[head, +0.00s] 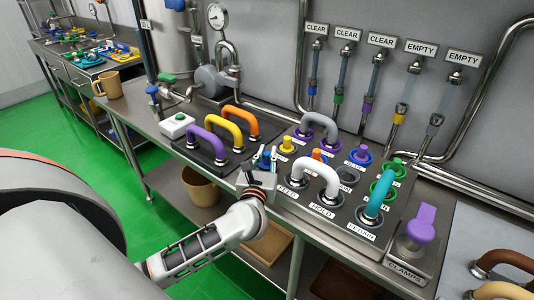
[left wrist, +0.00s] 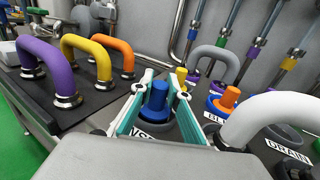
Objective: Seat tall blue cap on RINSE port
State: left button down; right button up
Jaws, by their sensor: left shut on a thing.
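My left gripper (head: 265,162) is at the left edge of the port panel (head: 326,229), just left of the white bent pipe. In the left wrist view its teal fingers (left wrist: 158,104) are shut around a blue cap (left wrist: 157,97), which stands upright between them. My right gripper is not in view.
A white bent pipe (head: 316,168) joins FEED and HOLD, close right of the gripper. A teal pipe (head: 378,197) stands at RETURN. Purple (head: 207,138), yellow and orange pipes stand on the left rack. An orange cap (left wrist: 228,98) and a purple clamp (head: 421,223) are farther right.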

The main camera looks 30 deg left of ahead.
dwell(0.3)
pick_arm(q)
jog(key=c, duration=1.9)
grip_release()
jog(key=v, duration=1.2)
jog(key=shift+f, duration=0.1)
